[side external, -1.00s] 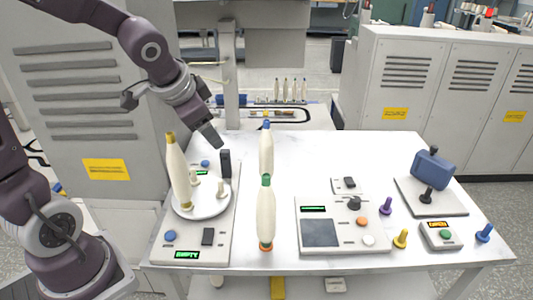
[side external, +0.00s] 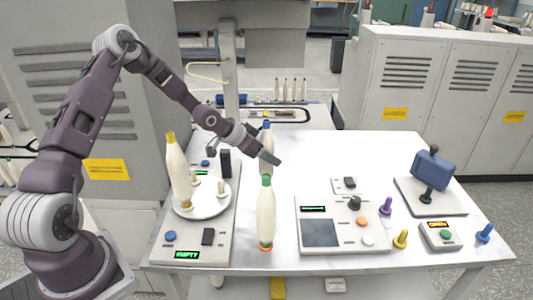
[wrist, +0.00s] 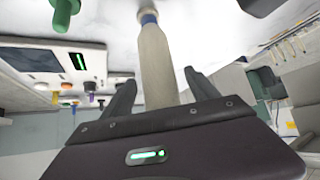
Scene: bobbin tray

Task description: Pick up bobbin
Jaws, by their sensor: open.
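Two cream bobbins stand on the white table, one behind the other: a blue-tipped bobbin (side external: 265,138) at the back and a green-tipped bobbin (side external: 266,215) in front. A yellow-tipped bobbin (side external: 177,172) leans slightly on the round white plate (side external: 219,204) of the left-hand unit. My gripper (side external: 273,158) is at the blue-tipped bobbin and hides part of it. In the wrist view, a bobbin with a blue band (wrist: 156,60) lies between the two spread fingers of my gripper (wrist: 159,82). Whether either finger touches it is unclear. A green tip (wrist: 63,12) shows at upper left.
A control panel (side external: 327,211) with a dark screen and knob stands right of the bobbins. The table's back right is clear.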

